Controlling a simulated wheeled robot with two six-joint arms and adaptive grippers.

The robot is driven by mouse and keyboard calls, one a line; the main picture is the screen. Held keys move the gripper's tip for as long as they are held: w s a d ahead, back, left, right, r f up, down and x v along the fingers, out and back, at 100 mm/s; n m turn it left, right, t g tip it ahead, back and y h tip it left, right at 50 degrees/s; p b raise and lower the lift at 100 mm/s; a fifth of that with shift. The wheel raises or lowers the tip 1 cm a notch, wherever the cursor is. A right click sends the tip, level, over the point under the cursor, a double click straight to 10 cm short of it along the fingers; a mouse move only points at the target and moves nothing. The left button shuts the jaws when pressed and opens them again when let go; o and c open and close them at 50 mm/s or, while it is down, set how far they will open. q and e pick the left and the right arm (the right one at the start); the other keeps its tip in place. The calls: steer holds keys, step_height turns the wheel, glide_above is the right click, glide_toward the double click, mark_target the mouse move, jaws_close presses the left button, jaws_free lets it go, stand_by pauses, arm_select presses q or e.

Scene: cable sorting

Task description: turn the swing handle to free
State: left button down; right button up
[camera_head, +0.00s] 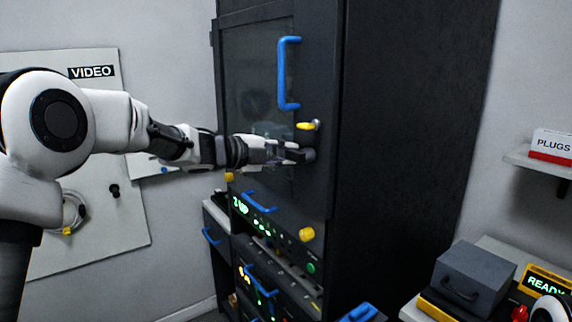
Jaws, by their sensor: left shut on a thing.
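The tall black cabinet has a glass-panelled door (235,75) with a blue pull handle (289,72). My left gripper (301,154) reaches in from the left to the door's right edge, below the blue handle. It is shut on a dark part there, which appears to be the swing handle (310,154); the fingers hide most of it and its angle cannot be told. A small yellow lever on a silver boss (307,126) sits just above the gripper, apart from it. My right gripper is out of view.
Rack units with blue handles (259,201), yellow knobs (307,234) and lit indicators fill the cabinet below. A side bench at right holds a grey box (474,273) and a READY display (546,283). A PLUGS box (552,145) stands on a shelf.

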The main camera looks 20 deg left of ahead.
arm_select(q)
steer(key=shift+r+m, duration=0.15)
steer(key=shift+m, duration=0.25)
steer(key=c, duration=1)
jaws_free()
steer(key=shift+d, duration=0.1)
steer(key=v, duration=1.2)
steer(key=shift+s+d, duration=0.1)
